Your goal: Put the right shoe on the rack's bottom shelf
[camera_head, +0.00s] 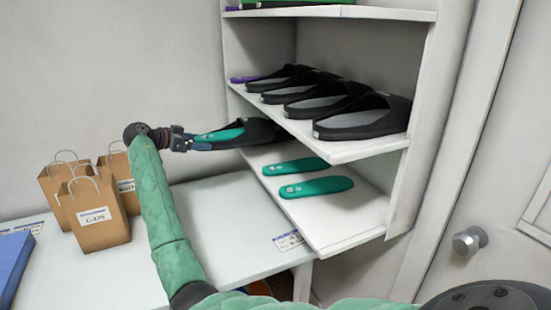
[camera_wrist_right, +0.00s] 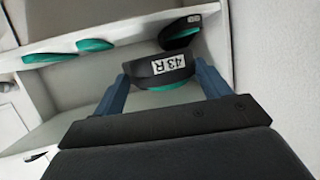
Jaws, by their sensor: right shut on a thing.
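My right gripper (camera_head: 190,140) is shut on the heel end of a black shoe (camera_head: 255,141) with a teal insole in it. The shoe's toe points right, and it is at the left end of the rack's bottom shelf (camera_head: 335,220); I cannot tell if it touches the shelf. In the right wrist view the shoe's heel (camera_wrist_right: 160,68), labelled "43 R", sits between the two blue fingers (camera_wrist_right: 160,88). Another black and teal shoe (camera_wrist_right: 181,31) shows just beyond it. My left gripper is not in view.
Two teal insoles (camera_head: 297,166) (camera_head: 316,187) lie on the bottom shelf. Several black shoes (camera_head: 362,116) stand on the shelf above, close overhead. Brown paper bags (camera_head: 101,212) stand on the white table (camera_head: 228,215) at left. The bottom shelf's front part is bare.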

